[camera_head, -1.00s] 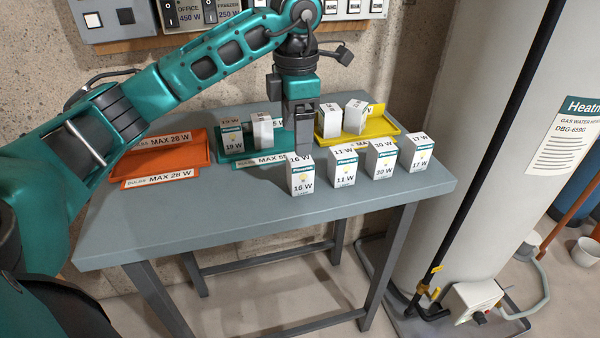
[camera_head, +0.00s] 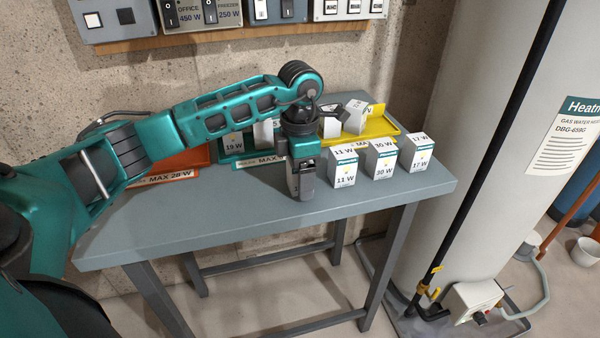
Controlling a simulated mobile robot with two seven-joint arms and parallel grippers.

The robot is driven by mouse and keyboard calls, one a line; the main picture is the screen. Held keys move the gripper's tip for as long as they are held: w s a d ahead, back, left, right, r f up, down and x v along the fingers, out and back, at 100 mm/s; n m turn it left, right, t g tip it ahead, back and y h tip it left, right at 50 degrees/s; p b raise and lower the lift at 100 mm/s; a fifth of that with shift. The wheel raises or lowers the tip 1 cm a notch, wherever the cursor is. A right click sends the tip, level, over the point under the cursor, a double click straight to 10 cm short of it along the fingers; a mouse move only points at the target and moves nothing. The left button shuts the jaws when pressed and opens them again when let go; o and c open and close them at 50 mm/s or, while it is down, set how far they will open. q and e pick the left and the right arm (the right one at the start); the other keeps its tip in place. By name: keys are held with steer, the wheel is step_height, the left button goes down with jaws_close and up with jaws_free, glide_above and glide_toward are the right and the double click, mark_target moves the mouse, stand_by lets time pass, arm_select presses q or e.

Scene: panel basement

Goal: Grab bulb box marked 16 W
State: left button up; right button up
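My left gripper (camera_head: 302,188) points down at the front of the grey table, at the spot of the white bulb box marked 16 W. The gripper hides nearly all of that box; only a thin sliver seems to show by the fingers. I cannot see whether the fingers are apart around it or closed on it. My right gripper is not in view.
To the right stand white boxes marked 11 W (camera_head: 343,168), 30 W (camera_head: 381,160) and 17 W (camera_head: 414,153). Behind are an orange tray (camera_head: 190,160), a partly hidden green tray with a 19 W box (camera_head: 233,143), and a yellow tray (camera_head: 385,127) with boxes.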

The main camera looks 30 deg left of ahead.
arm_select(q)
steer(key=c, duration=1)
steer(key=shift+c, duration=0.2)
